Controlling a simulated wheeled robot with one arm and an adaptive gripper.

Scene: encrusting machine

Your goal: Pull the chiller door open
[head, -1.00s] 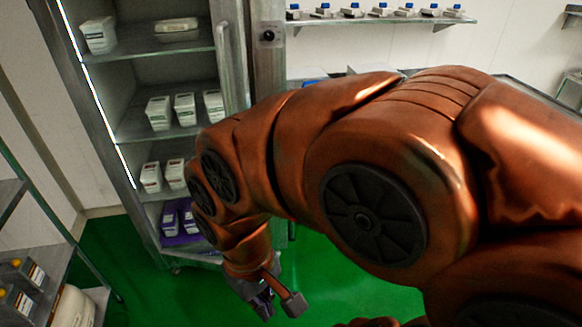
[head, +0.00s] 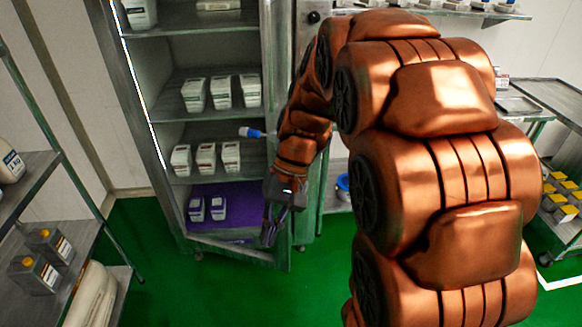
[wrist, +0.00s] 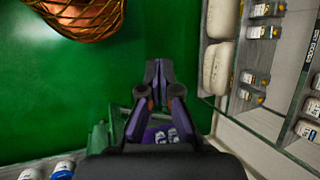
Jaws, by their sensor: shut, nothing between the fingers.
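The chiller (head: 150,105) is a tall grey steel cabinet at the left of centre in the head view. Its interior is exposed, with white cartons on the shelves. The chiller door (head: 280,50) stands open at the right side of the opening, seen steeply from the side. My gripper (head: 269,236) is low, in front of the door's lower part, pointing down. In the wrist view the fingertips (wrist: 158,70) are together with nothing between them. My arm covers part of the door, and I cannot tell whether the gripper touches it.
A rack (head: 45,165) with jugs and sacks stands at the left. A steel trolley (head: 550,95) and yellow-topped items (head: 562,190) are at the right. The chiller's bottom shelf is purple (head: 235,228). Green floor (head: 150,265) is clear in front of the chiller.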

